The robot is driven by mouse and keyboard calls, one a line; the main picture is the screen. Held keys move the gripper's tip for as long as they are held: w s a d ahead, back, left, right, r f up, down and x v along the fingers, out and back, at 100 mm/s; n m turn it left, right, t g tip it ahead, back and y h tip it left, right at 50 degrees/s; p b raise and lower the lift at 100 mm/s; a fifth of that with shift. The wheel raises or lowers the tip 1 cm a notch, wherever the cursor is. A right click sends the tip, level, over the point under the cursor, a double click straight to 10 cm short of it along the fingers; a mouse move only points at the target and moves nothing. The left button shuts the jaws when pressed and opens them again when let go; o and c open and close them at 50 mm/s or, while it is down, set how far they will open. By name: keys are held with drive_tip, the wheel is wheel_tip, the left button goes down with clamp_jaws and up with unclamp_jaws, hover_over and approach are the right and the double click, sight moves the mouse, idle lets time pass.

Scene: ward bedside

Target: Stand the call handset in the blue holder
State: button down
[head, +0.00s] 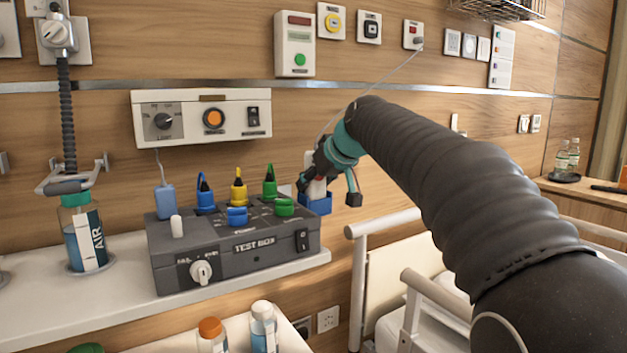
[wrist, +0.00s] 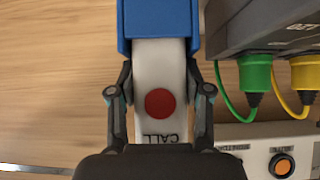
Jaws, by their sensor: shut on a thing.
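The call handset (wrist: 158,75) is white with a round red button and the word CALL. My gripper (wrist: 160,95) is shut on it, with one finger against each side. The far end of the handset goes out of sight at the blue holder (wrist: 159,22), lined up with it; how deep it sits cannot be told. In the head view the blue holder (head: 316,206) is at the right end of the grey test box, and my gripper (head: 320,175) is just above it. My fingers hide most of the handset there.
The grey test box (head: 240,262) carries several coloured plugs and stands on the white shelf (head: 60,318) left of the holder. A thin cord (head: 385,75) runs from a wall plate down behind my arm. A bed rail (head: 358,275) is to the right.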

drive_tip(key=shift+r+p, duration=1.6)
drive_tip(key=shift+r, duration=1.05)
drive_tip(key=shift+f+b, duration=0.4)
drive_tip(key=shift+b, duration=0.2)
drive_tip(key=shift+f+b, duration=1.45)
drive_tip(key=shift+f, duration=0.75)
idle(2.5)
